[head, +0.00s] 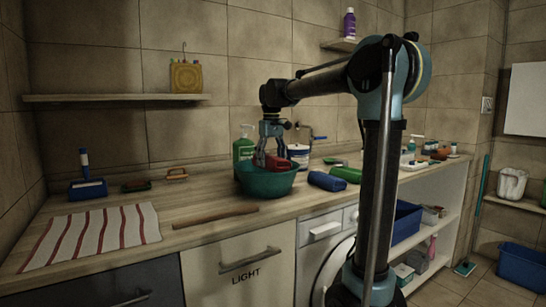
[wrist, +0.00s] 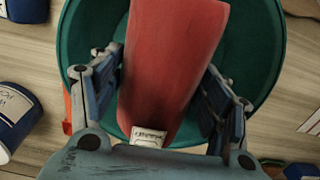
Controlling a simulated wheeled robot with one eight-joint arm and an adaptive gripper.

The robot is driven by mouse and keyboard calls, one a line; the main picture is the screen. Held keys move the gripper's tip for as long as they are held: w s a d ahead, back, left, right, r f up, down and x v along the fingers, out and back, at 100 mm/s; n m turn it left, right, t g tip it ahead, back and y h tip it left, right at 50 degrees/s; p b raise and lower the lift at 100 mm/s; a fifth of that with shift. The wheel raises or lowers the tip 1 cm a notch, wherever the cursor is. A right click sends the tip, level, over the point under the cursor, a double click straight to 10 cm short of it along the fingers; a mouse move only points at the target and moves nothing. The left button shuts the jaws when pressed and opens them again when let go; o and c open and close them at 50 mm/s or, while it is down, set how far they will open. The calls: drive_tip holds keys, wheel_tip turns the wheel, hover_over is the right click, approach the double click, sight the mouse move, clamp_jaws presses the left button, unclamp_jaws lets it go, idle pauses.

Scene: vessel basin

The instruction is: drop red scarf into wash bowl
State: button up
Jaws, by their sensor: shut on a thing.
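The red scarf (head: 278,163) is a folded red bundle between the fingers of my gripper (head: 270,160). In the wrist view the scarf (wrist: 172,60) runs lengthwise between both fingers, with a small white tag at its near end. My gripper is shut on it. The wash bowl (head: 266,184) is a round teal basin standing on the counter. My gripper and the scarf are directly over it, at about rim height. In the wrist view the bowl (wrist: 262,50) surrounds the scarf. Whether the scarf touches the bowl's bottom is hidden.
A green bottle (head: 243,147) and a white-blue tub (head: 298,154) stand behind the bowl. A blue roll (head: 327,181) and a green bundle (head: 346,174) lie right of it. A wooden stick (head: 215,217) and striped towel (head: 93,235) lie on the left counter.

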sight(271, 155)
drive_tip(key=shift+f, duration=0.15)
drive_tip(key=o, duration=1.3)
wheel_tip(271, 155, up, 12)
drive_tip(key=shift+w+f, duration=0.1)
